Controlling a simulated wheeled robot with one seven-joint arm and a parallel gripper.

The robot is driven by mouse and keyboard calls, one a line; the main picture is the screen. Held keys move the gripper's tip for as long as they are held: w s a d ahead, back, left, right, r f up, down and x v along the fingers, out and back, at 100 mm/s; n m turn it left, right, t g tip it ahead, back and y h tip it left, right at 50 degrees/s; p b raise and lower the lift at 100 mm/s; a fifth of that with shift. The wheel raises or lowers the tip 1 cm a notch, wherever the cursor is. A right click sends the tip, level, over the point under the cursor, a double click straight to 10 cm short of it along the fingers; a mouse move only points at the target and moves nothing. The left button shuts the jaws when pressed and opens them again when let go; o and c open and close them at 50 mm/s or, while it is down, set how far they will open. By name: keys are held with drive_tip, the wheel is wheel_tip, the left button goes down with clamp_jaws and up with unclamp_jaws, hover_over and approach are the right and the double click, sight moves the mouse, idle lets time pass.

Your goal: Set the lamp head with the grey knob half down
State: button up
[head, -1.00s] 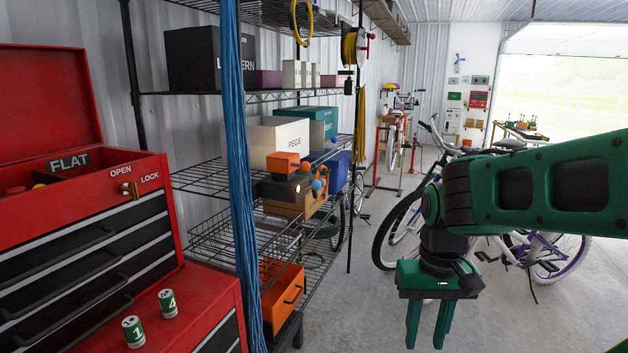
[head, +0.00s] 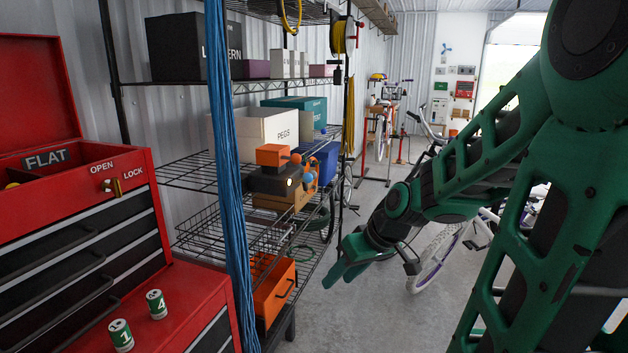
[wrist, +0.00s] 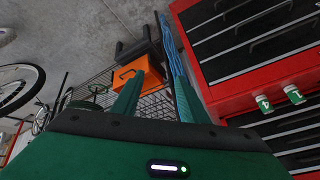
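A dark unit with an orange block on top (head: 272,155) stands on the middle wire shelf in the head view. It has a small bright spot at its front, and small orange and blue round knobs show at its right. It looks like the lamp. I cannot make out a grey knob or tell how far the lamp head is tilted. My gripper (head: 338,272) is in front of the shelf, lower and to the right of this unit, apart from it. In the wrist view my gripper (wrist: 155,95) has its two fingers apart with nothing held between them.
A hanging blue cable bundle (head: 232,200) crosses in front of the shelf. A red tool chest (head: 95,240) with two green cans stands at the left. An orange bin (head: 273,290) sits low on the rack. Bicycles stand at the right; floor between is clear.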

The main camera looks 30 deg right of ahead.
drive_tip(key=w+r+n+t+y, duration=0.1)
drive_tip(key=w+r+t+y, duration=0.2)
drive_tip(key=w, duration=0.6)
drive_tip(key=m+t+h, duration=0.2)
drive_tip(key=t+h, duration=0.2)
drive_tip(key=t, duration=0.5)
approach(316, 176)
drive_tip(key=w, duration=0.9)
drive_tip(key=shift+w+a, duration=0.35)
drive_tip(key=shift+a, duration=0.05)
drive_tip(key=c, duration=1)
